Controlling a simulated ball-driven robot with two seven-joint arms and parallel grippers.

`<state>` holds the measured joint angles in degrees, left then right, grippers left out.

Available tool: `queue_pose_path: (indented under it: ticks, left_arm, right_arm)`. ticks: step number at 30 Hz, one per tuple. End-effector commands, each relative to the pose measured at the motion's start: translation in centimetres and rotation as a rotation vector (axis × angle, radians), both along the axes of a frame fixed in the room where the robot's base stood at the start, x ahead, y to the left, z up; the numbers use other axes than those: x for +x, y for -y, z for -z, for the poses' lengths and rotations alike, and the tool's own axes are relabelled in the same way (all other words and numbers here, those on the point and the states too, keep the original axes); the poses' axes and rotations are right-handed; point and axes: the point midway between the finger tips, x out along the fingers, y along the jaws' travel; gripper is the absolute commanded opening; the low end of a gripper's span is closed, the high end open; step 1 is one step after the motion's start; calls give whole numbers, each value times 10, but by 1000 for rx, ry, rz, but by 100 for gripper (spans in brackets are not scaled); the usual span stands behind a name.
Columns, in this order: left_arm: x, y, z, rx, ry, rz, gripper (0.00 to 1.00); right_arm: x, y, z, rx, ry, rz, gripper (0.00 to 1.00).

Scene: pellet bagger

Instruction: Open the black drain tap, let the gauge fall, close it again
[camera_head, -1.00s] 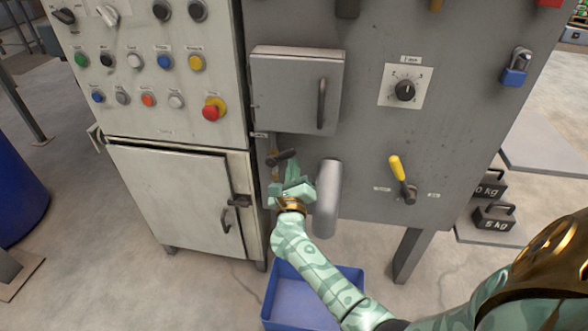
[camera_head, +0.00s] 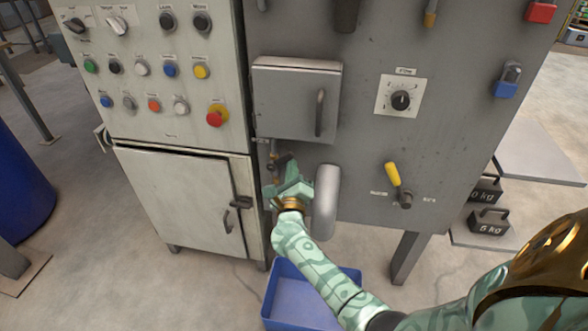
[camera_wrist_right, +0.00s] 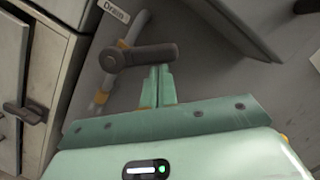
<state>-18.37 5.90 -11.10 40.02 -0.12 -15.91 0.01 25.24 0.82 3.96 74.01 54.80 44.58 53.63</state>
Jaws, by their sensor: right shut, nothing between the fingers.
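The black drain tap (camera_wrist_right: 138,56) shows in the right wrist view as a dark bar handle lying across a thin pipe, below a "Drain" label (camera_wrist_right: 117,10). In the head view the tap (camera_head: 281,162) is small and partly hidden by my right gripper (camera_head: 289,170). The right fingers (camera_wrist_right: 158,85) are shut and empty, with their tips at the underside of the handle's right half. They look very close to it; I cannot tell whether they touch. I see no gauge that I can identify. My left gripper is out of view.
A grey rounded cylinder (camera_head: 326,202) stands just right of my right gripper. A closed box door (camera_head: 292,95) is above. A yellow-handled lever (camera_head: 393,175) and a dial (camera_head: 400,99) are farther right. A blue bin (camera_head: 300,300) stands on the floor below.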

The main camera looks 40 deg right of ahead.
Motion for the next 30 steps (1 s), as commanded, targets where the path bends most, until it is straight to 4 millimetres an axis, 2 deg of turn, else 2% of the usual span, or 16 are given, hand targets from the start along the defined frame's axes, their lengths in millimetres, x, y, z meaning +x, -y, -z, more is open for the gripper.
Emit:
queue_pose_path:
  ticks: [1,4,18,25,30]
  left_arm:
    - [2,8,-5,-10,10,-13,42]
    - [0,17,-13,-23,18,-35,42]
    - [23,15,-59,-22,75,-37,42]
    - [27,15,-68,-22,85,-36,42]
    - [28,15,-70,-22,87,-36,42]
  right_arm:
    - [1,0,-9,-17,-14,-1,0]
    - [2,-1,-16,-62,-64,-1,0]
    - [13,-11,-36,-334,-387,-1,0]
    - [18,-16,-37,-433,-505,-2,0]
    - [21,-18,-38,-436,-507,-2,0]
